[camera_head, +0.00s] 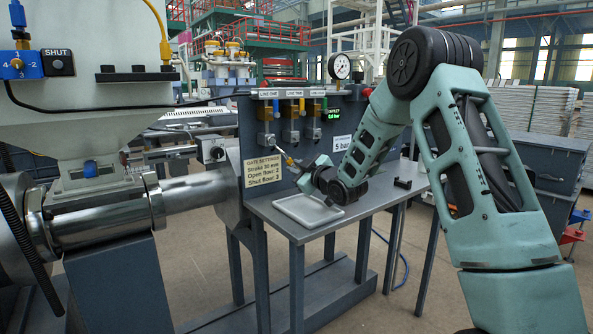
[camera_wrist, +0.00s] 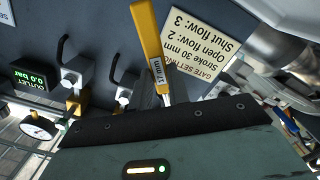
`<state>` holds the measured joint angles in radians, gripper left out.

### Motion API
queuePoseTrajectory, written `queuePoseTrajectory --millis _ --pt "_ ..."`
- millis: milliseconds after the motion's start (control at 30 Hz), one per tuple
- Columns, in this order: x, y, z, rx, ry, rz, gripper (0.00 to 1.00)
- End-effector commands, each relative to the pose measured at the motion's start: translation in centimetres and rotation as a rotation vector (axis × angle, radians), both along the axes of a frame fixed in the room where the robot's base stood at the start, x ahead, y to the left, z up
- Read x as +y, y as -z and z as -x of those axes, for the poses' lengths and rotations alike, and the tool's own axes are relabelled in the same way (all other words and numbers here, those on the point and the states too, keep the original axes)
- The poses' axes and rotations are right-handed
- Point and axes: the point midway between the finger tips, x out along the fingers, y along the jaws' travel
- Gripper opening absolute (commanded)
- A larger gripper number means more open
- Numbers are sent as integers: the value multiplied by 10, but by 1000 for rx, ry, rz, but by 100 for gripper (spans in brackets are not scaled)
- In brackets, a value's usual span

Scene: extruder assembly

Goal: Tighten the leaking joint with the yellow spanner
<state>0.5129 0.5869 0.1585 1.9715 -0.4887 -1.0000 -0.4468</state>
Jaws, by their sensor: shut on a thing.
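My gripper (camera_wrist: 165,98) is shut on the yellow spanner (camera_wrist: 148,42), whose handle, marked with a size in mm, sticks out past the fingers in the wrist view. In the head view my gripper (camera_head: 298,168) is in front of the grey panel, above the table, and the spanner (camera_head: 284,155) shows small there. Line joints with brass fittings (camera_head: 266,140) hang in a row on the panel, above and left of my gripper. No leak can be made out, and I cannot tell whether the spanner touches anything.
A white tray (camera_head: 287,212) lies on the grey table (camera_head: 370,207), with a small black holder (camera_head: 402,183) to its right. A cream gate-settings card (camera_head: 262,169) is on the panel. A gauge (camera_head: 339,66) and green outlet display (camera_head: 334,114) are above. Extruder barrel (camera_head: 100,220) stands left.

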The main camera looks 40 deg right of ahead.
Motion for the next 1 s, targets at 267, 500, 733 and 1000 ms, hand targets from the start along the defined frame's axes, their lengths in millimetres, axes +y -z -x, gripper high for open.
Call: queuePoseTrajectory --millis 267,500,733,1000 --pt "-4 -4 0 -3 -1 52 0" --pt "-5 -4 3 -3 1 52 0" --pt "-5 -5 4 -4 2 52 0" --pt "-6 -5 6 -6 3 53 0"
